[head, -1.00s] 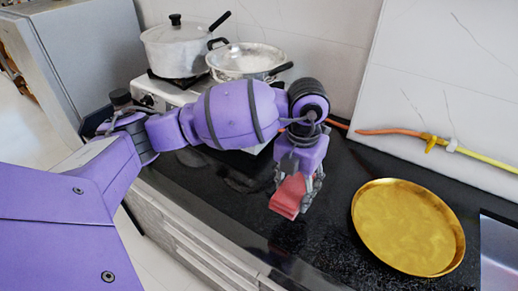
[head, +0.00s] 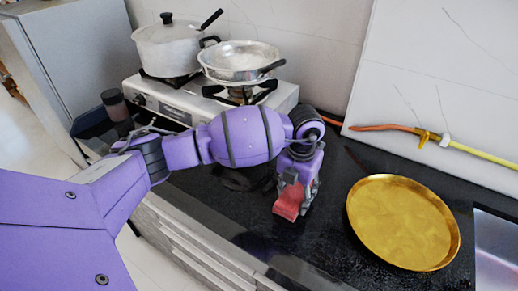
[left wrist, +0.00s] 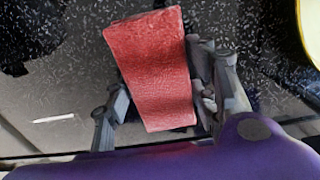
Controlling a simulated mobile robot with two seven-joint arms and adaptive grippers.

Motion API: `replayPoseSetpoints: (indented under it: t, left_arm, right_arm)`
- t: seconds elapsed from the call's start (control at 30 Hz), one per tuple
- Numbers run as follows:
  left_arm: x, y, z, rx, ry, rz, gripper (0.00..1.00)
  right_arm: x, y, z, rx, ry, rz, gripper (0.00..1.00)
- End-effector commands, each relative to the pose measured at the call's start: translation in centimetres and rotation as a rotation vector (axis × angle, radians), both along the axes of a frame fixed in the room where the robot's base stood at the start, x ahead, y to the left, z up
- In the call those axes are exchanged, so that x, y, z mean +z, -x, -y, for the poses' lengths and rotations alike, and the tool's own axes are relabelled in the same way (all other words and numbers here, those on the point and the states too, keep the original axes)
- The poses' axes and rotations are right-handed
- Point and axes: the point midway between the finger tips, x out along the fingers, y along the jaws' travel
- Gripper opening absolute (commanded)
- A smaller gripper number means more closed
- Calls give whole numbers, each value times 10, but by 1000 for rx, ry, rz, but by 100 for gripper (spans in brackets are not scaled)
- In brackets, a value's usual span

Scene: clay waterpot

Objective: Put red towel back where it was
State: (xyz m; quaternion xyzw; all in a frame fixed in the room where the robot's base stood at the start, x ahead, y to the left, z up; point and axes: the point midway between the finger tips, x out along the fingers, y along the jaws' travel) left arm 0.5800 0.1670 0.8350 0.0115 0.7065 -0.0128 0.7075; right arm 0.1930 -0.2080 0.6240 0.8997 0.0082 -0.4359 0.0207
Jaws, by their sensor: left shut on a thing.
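The red towel (head: 289,201) is a small folded red block in the head view, at my left gripper (head: 297,190) over the black counter. My left gripper is shut on the towel. In the left wrist view the towel (left wrist: 153,70) lies between the fingers of the gripper (left wrist: 160,105) and sticks out past them. Whether the towel touches the counter I cannot tell. My right gripper is in neither view.
A round golden tray (head: 403,222) lies to the right on the black counter (head: 335,235). A stove (head: 180,103) with a lidded pot (head: 170,47) and a pan (head: 241,62) stands at the back left. An orange-yellow hose (head: 460,148) runs along the wall.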

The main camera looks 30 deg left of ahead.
Motion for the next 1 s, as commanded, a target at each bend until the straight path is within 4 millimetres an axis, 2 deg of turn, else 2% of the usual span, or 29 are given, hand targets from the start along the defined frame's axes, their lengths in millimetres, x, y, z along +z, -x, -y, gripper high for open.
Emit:
replayPoseSetpoints:
  t: [0.1, 0.13, 0.27, 0.57, 0.67, 0.77, 1.0]
  left_arm:
    - [-2, -2, 1, -1, 0, 3, 28]
    - [-2, -2, 1, -1, 0, 4, 55]
    - [-1, -2, 1, -1, 0, 4, 71]
    - [0, -2, 1, -1, 0, 5, 71]
    - [6, -2, 1, -1, 1, 7, 71]
    - [20, -3, 1, 0, 1, 9, 71]
    - [72, -3, 1, -1, 0, 9, 71]
  right_arm:
    - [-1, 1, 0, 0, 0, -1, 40]
    - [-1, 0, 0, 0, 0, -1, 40]
    - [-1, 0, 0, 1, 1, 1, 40]
    - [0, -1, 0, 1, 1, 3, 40]
    - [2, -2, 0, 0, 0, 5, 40]
    - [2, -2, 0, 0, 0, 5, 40]
    - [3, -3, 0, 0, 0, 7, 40]
